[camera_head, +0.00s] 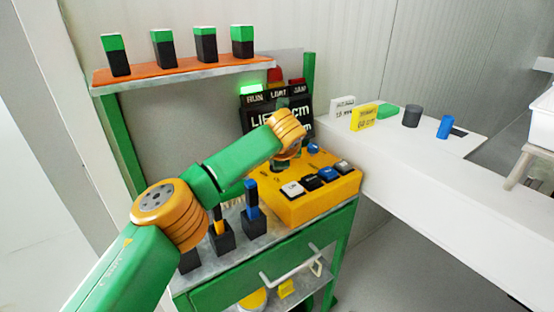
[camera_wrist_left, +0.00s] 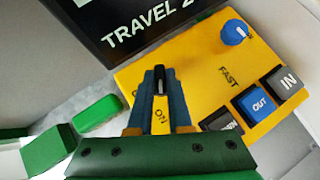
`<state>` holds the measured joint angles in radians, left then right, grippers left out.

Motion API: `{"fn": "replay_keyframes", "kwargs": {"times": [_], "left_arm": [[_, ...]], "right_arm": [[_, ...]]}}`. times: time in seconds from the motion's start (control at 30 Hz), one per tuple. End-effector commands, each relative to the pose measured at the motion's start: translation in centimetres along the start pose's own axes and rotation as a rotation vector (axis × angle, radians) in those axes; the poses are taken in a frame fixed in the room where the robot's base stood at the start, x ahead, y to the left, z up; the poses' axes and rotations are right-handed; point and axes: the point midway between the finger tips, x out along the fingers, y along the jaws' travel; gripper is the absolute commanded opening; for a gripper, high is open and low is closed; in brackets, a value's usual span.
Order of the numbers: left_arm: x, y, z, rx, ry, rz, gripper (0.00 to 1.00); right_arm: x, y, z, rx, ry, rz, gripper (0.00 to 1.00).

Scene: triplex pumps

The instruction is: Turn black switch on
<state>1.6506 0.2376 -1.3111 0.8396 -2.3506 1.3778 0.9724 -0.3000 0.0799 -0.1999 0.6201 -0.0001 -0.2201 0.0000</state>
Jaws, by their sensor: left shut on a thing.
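The yellow control box (camera_head: 318,203) stands on the green cart. In the left wrist view its yellow top (camera_wrist_left: 200,84) fills the right half. The small black switch (camera_wrist_left: 159,77) stands between the blue-and-dark fingers of my left gripper (camera_wrist_left: 159,98), with the label ON just below it. The gripper is shut on the switch. In the head view my left arm reaches over the box from the left, and its wrist hides the switch and most of the fingers. The switch's exact lever position cannot be told. My right gripper is not in view.
The box also carries a blue knob (camera_wrist_left: 235,32), a blue OUT button (camera_wrist_left: 254,102) and a black IN button (camera_wrist_left: 286,82). A dark display (camera_head: 262,119) with a lit green lamp (camera_head: 250,89) stands behind. Black holders (camera_head: 222,239) line the cart's front. A white counter (camera_head: 450,185) lies right.

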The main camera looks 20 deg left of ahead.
Motion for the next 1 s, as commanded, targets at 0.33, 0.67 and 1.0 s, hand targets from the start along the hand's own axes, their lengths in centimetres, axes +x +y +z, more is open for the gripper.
{"fn": "replay_keyframes", "kwargs": {"times": [0.33, 0.67, 1.0], "left_arm": [[0.0, 0.0, 0.0, -0.001, 0.002, 0.001, 0.47], [-1.7, 0.0, -0.3, 0.000, -0.003, -0.003, 0.47], [-7.0, 0.0, -0.1, 0.000, 0.000, 0.000, 0.47]], "right_arm": [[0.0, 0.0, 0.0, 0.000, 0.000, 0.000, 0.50], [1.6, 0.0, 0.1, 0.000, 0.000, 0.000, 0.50], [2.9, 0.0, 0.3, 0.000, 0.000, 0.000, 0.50]]}}
